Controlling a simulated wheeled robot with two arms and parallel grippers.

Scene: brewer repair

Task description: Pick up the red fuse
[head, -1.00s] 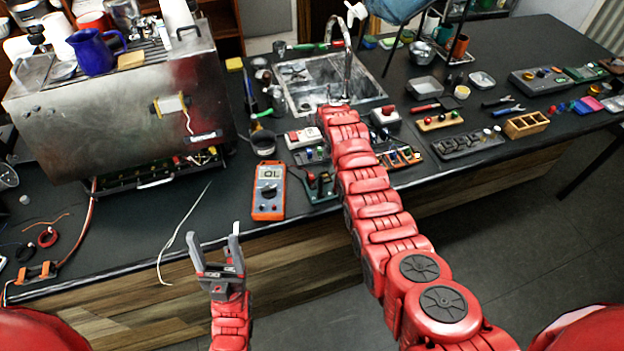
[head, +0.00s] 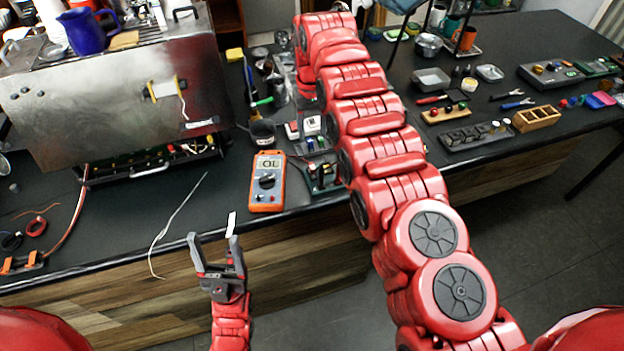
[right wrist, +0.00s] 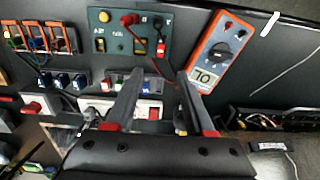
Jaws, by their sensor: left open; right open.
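I cannot single out the red fuse for sure. A grey tray with small coloured parts (right wrist: 118,79) lies near my right gripper's left finger in the right wrist view. The tray also shows in the head view (head: 316,144), partly hidden by my right arm. My left gripper (head: 214,240) is open and empty in front of the counter's edge.
A white power strip with a red switch (right wrist: 140,108) lies by the tray. A green module with red plugs (right wrist: 128,32) lies on its other side. An orange-framed rack (right wrist: 45,38) is at the left. The steel brewer (head: 115,105) fills the head view's left.

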